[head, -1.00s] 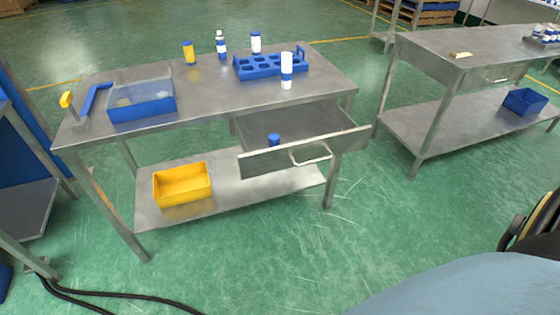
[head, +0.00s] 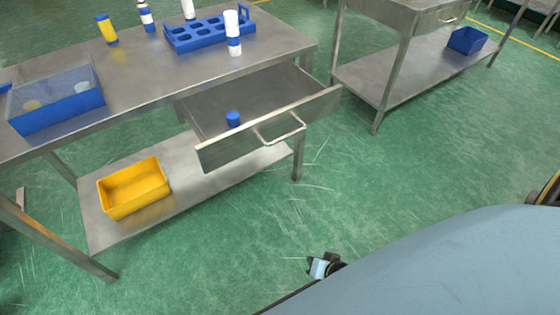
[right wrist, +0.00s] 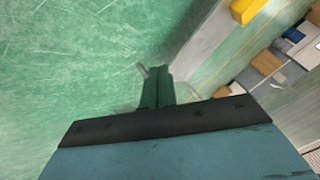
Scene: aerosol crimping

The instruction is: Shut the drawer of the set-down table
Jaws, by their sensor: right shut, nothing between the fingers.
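The set-down table (head: 150,85) is a grey metal table at the left of the head view. Its drawer (head: 255,90) stands pulled well out toward the camera, with a bent bar handle (head: 282,130) on its front panel (head: 235,145). A blue round cap-like thing (head: 233,119) is inside the drawer. My right gripper (right wrist: 156,74) shows in the right wrist view with its dark fingers together and empty, over the green floor. In the head view my right arm is at lower right, well apart from the drawer front. My left gripper is not in view.
A yellow bin (head: 135,188) is on the lower shelf. The floor before the drawer is clear.

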